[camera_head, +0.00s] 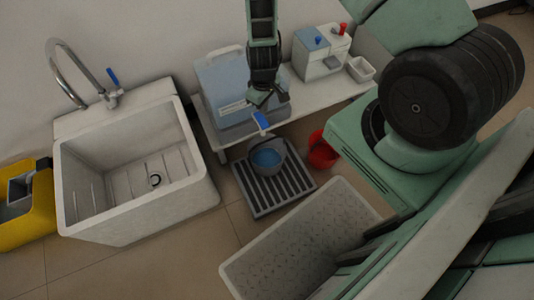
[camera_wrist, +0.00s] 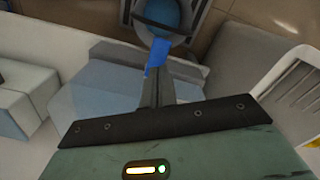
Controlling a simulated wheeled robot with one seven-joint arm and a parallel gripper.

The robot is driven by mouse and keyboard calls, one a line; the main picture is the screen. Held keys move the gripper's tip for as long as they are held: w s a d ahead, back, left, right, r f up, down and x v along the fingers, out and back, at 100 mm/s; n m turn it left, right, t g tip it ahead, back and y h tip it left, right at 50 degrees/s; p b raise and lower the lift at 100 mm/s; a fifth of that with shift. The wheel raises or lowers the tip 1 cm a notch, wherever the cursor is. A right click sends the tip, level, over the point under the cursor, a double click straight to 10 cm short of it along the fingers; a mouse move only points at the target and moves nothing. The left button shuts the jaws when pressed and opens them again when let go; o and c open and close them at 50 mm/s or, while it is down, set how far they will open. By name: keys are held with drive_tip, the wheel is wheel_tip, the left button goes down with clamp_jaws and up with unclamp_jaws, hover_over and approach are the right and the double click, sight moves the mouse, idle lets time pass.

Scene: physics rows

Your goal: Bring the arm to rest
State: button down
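My gripper (camera_head: 262,104) hangs over a small grey bucket (camera_head: 282,152) with blue contents (camera_head: 267,158). The bucket stands on a dark slatted grate on the floor. A blue grip (camera_head: 261,121) sits above the bucket, just below my fingertips. In the wrist view my fingers (camera_wrist: 156,82) are close together and end at the blue grip (camera_wrist: 154,57); the bucket's blue contents (camera_wrist: 160,16) show beyond it. I cannot tell whether the fingers hold the grip or only lie close to it.
A white sink (camera_head: 200,195) with a tap stands left of the grate (camera_head: 247,205). Behind is a low bench (camera_head: 345,98) with a blue-grey container (camera_head: 222,85) and a white box (camera_head: 320,65). A red bucket (camera_head: 322,152) is right; a white bin (camera_head: 240,270) is in front.

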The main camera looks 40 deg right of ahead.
drive_tip(key=shift+r, duration=0.1)
idle(0.3)
drive_tip(key=s+a+r+n+y, duration=0.1)
drive_tip(key=s+a+r, duration=0.1)
drive_tip(key=a+r, duration=0.75)
drive_tip(key=s+a+r+n+y, duration=0.1)
drive_tip(key=s+a+r, duration=0.1)
drive_tip(key=a+r, duration=0.8)
drive_tip(key=s+d+r+n+h, duration=0.1)
drive_tip(key=s+d+r+n, duration=0.1)
drive_tip(key=s+r, duration=1.45)
wheel_tip(320, 180, up, 23)
drive_tip(key=p, duration=2.3)
drive_tip(key=shift+w+a, duration=0.35)
drive_tip(key=shift+f, duration=0.1)
